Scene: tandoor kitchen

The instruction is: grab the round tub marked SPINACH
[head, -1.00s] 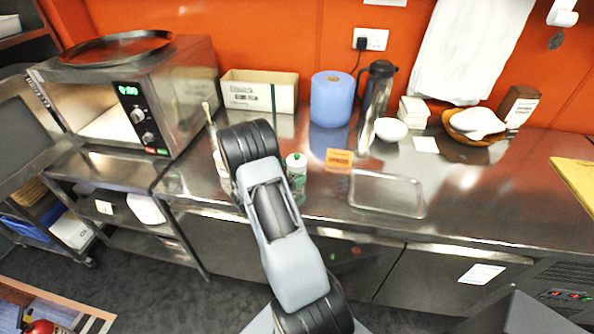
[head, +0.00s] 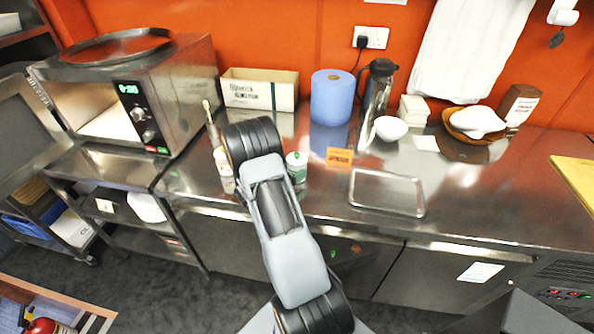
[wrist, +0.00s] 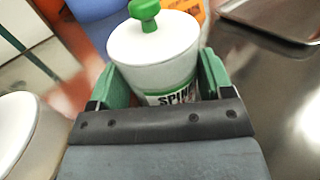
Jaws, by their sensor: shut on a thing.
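The round tub marked SPINACH (wrist: 155,62) is white with a green band, a white lid and a green knob. In the wrist view its label reads "SPIN", with the rest cut off by my gripper. My gripper (wrist: 162,80) has one green finger on each side of the tub and is shut on it. In the head view the tub (head: 297,166) shows just right of my arm at the counter's front, partly hidden. My fingers are hidden behind my arm there. I cannot tell whether the tub still touches the counter.
Another white-lidded tub (wrist: 14,130) stands close on the left; it also shows left of my arm in the head view (head: 222,160). An orange card (head: 339,158), metal tray (head: 388,211) and blue paper roll (head: 332,97) are nearby.

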